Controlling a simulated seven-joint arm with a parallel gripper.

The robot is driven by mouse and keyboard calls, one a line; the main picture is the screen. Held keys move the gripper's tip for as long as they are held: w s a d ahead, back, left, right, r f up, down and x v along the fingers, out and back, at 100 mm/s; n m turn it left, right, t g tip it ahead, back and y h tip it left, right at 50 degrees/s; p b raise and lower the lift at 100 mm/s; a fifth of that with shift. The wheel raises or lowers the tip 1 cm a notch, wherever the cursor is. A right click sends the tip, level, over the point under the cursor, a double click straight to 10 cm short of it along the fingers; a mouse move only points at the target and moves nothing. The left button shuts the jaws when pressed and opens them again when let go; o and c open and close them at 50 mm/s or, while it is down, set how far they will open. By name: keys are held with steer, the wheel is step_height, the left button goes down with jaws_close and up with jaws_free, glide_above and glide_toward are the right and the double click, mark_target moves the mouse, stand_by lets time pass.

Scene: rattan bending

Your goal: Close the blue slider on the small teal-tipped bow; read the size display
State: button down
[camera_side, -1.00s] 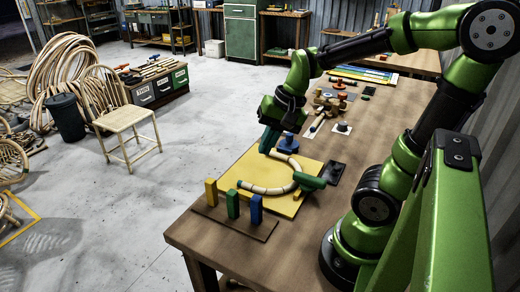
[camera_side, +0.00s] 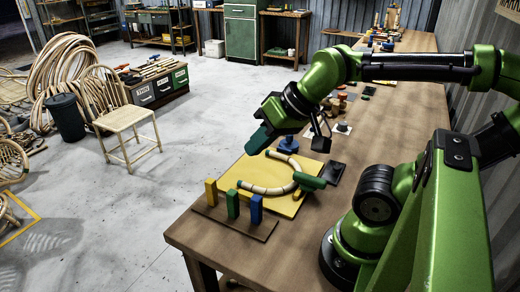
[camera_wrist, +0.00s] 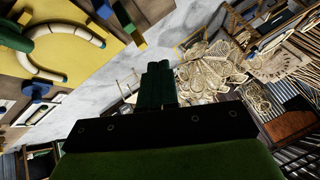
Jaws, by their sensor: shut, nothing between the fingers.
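The bent cane bow (camera_side: 266,190) lies curved on the yellow board (camera_side: 291,209). Its small ends look teal, and a green block (camera_side: 309,182) sits against its right side. In the wrist view the bow (camera_wrist: 70,29) shows at upper left on the board (camera_wrist: 85,62). A blue piece (camera_side: 287,144), perhaps the slider, stands at the board's far edge, apart from the bow. My gripper (camera_side: 256,141) is shut and empty, tilted down-left above and beyond the board; its fingers (camera_wrist: 158,78) point at the floor in the wrist view. No size reading is legible.
A rack with yellow (camera_side: 211,192), green (camera_side: 232,204) and blue (camera_side: 256,209) posts stands at the board's near side. A dark flat pad (camera_side: 335,174) lies right of the board. The floor left of the table is open; a chair (camera_side: 119,112) stands there.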

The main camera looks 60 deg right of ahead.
stand_by(0.3)
steer(key=c, duration=1.7)
jaws_free()
steer(key=o, duration=0.7)
steer(key=w+d, duration=0.1)
steer(key=d+f+m, duration=0.1)
steer(key=w+d+m+g, duration=0.1)
steer(key=d, duration=0.1)
steer(key=shift+w+f+h, duration=0.25)
steer(key=shift+w+h, duration=0.1)
steer(key=shift+h, duration=0.05)
steer(key=shift+o, duration=0.5)
steer(key=w+d+m+g+h, duration=0.1)
steer(key=w+d+m, duration=0.3)
steer(key=d, duration=0.7)
steer(key=shift+w+d+f+g, duration=0.4)
steer(key=shift+w+g, duration=0.2)
steer(key=shift+w, duration=0.1)
steer(key=m+g, duration=0.4)
steer(key=m, duration=0.3)
glide_above(288, 143)
step_height(288, 143, down, 4)
steer(key=shift+d+r+m, duration=0.5)
steer(key=shift+d+r, duration=0.1)
steer(key=shift+d, duration=0.1)
step_height(288, 143, down, 16)
steer(key=shift+f, duration=0.1)
